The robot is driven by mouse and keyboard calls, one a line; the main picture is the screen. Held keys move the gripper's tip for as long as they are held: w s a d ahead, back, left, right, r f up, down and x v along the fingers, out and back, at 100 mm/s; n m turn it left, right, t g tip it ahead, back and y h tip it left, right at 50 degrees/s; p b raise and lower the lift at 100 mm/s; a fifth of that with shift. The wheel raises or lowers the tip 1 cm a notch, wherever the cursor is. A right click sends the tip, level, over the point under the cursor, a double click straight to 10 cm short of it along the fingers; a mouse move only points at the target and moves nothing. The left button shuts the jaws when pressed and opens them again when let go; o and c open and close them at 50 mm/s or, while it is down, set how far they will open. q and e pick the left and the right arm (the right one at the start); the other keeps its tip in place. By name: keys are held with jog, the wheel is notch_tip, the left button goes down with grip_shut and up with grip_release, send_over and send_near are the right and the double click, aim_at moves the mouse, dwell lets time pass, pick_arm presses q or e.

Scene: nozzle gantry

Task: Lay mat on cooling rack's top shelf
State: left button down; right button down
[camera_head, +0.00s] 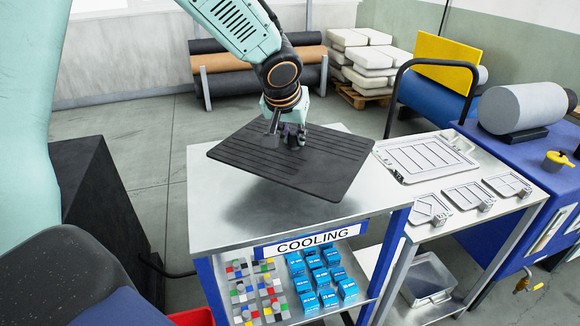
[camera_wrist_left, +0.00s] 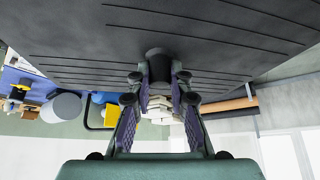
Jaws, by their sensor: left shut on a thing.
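The mat (camera_head: 315,160) is a dark grey, ribbed rectangle in the head view. My left gripper (camera_head: 287,138) is shut on a small dark knob at the middle of its upper face. The ribbed face of the mat (camera_wrist_left: 80,40) fills the upper part of the left wrist view, with the left gripper's fingers (camera_wrist_left: 158,85) around the knob. The cooling rack's top shelf (camera_head: 225,220) is bare silver metal with a COOLING label (camera_head: 305,240) on its front. The mat hangs over the shelf, apart from it, with a shadow beneath. My right gripper is out of view.
Blue boxes (camera_head: 320,275) and several small coloured-block parts (camera_head: 257,290) fill the lower shelf. A blue machine (camera_head: 500,150) stands beyond. Rolls (camera_head: 257,60) lie behind.

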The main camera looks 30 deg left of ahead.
aim_at(294, 150)
pick_arm(q)
jog(key=f, duration=0.1)
jog(key=f+b, duration=0.1)
jog(key=f, duration=0.2)
jog(key=shift+s+d+f, duration=0.15)
jog(key=shift+d+f, duration=0.15)
jog(key=shift+f, duration=0.1)
jog(key=shift+a+f+b, duration=0.1)
jog(key=shift+f+b, duration=0.3)
jog(key=shift+f, duration=0.2)
notch_tip(294, 150, down, 3)
jog(key=shift+s+b, duration=0.1)
jog(key=shift+b, duration=0.55)
jog(key=shift+f, duration=0.15)
jog(key=shift+w, duration=0.2)
jog(key=shift+f, duration=0.15)
